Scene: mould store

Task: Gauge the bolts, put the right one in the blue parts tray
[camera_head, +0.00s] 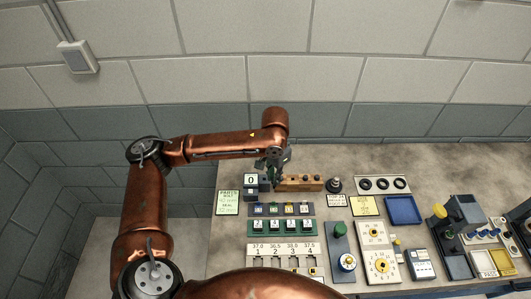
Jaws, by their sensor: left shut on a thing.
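My left gripper (275,170) is at the left end of a wooden block (298,184), low over the bench. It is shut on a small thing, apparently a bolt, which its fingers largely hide. Several dark bolt heads stand in a row along the block. The blue parts tray (403,210) lies to the right and looks empty. A small display reading 0 (250,180) stands just left of the gripper. My right gripper is not in view.
A green rack with labelled slots (281,226) and a white number board (283,250) lie in front of the block. The bench's back strip (430,165) is clear.

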